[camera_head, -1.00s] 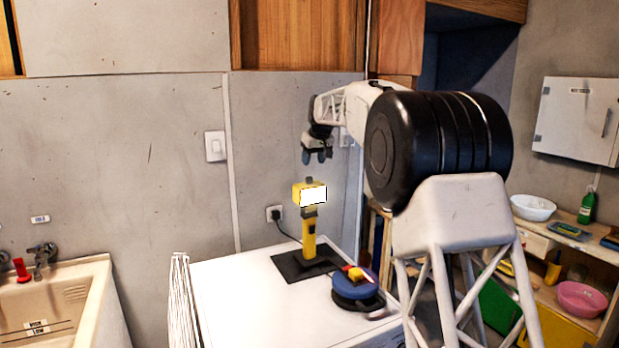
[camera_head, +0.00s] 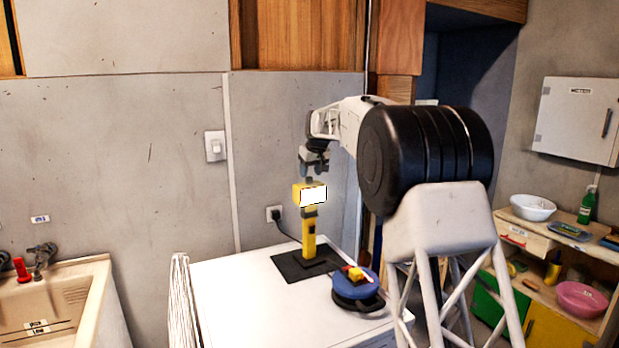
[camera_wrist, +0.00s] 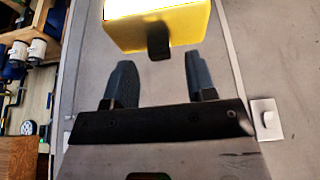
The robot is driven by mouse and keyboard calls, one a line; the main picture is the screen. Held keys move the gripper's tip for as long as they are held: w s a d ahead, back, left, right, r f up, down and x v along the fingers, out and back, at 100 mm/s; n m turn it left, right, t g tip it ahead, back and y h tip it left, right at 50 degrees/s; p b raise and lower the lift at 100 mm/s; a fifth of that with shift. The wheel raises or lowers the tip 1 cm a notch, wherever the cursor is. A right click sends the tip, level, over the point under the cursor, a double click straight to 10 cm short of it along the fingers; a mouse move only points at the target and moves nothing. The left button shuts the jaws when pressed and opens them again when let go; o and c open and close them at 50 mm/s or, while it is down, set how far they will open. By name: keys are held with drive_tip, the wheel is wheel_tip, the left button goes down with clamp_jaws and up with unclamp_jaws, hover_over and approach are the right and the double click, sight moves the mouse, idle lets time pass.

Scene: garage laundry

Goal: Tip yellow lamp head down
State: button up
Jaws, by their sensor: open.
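The yellow lamp (camera_head: 309,236) stands upright on a dark mat (camera_head: 290,266) on the white worktop. Its box-shaped head (camera_head: 299,194) has a bright white face turned to the right and front. A small dark tab (camera_wrist: 158,41) sticks out from the head and shows in the wrist view, beyond the fingertips and roughly between them. My gripper (camera_head: 309,178) is just above the lamp head, pointing down. In the wrist view the two dark fingers of my gripper (camera_wrist: 157,75) are apart with nothing between them. Whether a finger touches the lamp is not clear in the head view.
A blue round object (camera_head: 355,290) with a yellow top sits right of the lamp on the white worktop (camera_head: 235,300). A cable runs from the wall socket (camera_head: 274,214) behind the lamp. A sink (camera_head: 70,300) is at left. The worktop's front left is clear.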

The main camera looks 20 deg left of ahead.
sight(309, 193)
drive_tip(key=shift+x, duration=1.35)
clamp_jaws()
